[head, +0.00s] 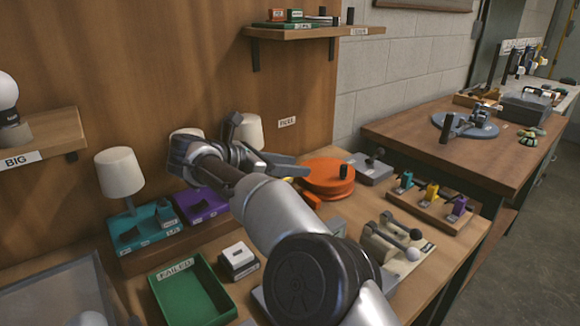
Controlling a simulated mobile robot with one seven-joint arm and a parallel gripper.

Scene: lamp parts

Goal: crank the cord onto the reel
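The orange reel (322,184) lies flat on the workbench, right of the middle in the head view. A black upright crank knob (343,171) stands on its top near the right edge. A small orange piece (312,199) shows at the reel's front left, partly hidden by my arm. I cannot make out the cord. My gripper (285,163) is raised to the left of the reel, its fingers toward the right. It appears apart from the knob. My own arm hides part of the bench, and the finger gap is not clear.
Left of my arm are a green FAILED tray (192,290), a white labelled block (238,261) and teal (147,226) and purple (200,204) lamp bases. Right of the reel stand a grey box (370,172), a rack of coloured pieces (432,203) and a beige lever fixture (390,246).

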